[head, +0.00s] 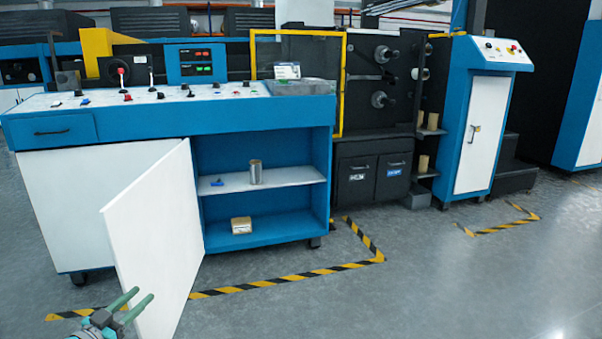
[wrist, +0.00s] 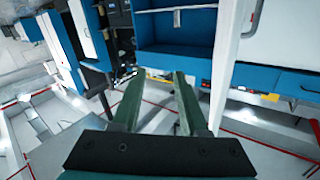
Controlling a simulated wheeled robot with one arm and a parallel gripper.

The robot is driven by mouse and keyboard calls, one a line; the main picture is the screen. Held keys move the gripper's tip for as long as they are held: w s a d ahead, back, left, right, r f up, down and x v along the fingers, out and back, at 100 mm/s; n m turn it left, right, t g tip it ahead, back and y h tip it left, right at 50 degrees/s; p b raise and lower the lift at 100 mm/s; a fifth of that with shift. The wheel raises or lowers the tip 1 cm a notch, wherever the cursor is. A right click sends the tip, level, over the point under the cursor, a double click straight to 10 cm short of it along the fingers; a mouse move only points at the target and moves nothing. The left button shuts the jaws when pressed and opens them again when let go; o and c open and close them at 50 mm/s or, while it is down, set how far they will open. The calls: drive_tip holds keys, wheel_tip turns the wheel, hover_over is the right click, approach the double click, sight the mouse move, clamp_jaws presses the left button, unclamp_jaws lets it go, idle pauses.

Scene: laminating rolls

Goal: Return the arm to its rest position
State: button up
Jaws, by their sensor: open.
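My gripper (head: 130,304) is low at the bottom left of the head view, in front of the lower edge of the open white cabinet door (head: 160,240). Its two green fingers are apart with nothing between them. In the wrist view my gripper (wrist: 160,85) also shows open and empty, pointing towards the blue cabinet (wrist: 175,32). The white door (wrist: 229,60) stands to the right of the fingers there. The rest of my arm is mostly out of the head view.
The blue control console (head: 265,115) has an open shelf bay with a metal can (head: 256,172) above and a small box (head: 241,225) below. Yellow-black floor tape (head: 285,280) runs in front. The grey floor (head: 430,280) at right is clear.

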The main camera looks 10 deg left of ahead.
drive_tip(key=w+d+r+n+g+y, duration=0.1)
drive_tip(key=w+d+r+n+y, duration=0.3)
drive_tip(key=w+r+y, duration=0.75)
drive_tip(key=w+d+r+n+g+h, duration=0.1)
drive_tip(key=w+d+r+g, duration=0.15)
drive_tip(key=d, duration=0.35)
drive_tip(key=w+d+r+n+g, duration=0.1)
drive_tip(key=d+r+n+g, duration=0.15)
drive_tip(key=d, duration=0.35)
drive_tip(key=s+d+f+g+h, duration=0.2)
drive_tip(key=s+d+f+g, duration=0.2)
drive_tip(key=s+d, duration=0.75)
drive_tip(key=s+d+f+g+h, duration=0.1)
drive_tip(key=s+d+f+g, duration=0.45)
drive_tip(key=d, duration=1.05)
drive_tip(key=s+d+f+m+g+h, duration=0.2)
drive_tip(key=s+d, duration=0.7)
drive_tip(key=s, duration=0.5)
drive_tip(key=s+d+f+m+g+h, duration=0.1)
drive_tip(key=s+d+g+h, duration=0.1)
drive_tip(key=s+d, duration=0.8)
drive_tip(key=s, duration=0.5)
drive_tip(key=shift+f+m, duration=0.35)
drive_tip(key=shift+f, duration=0.05)
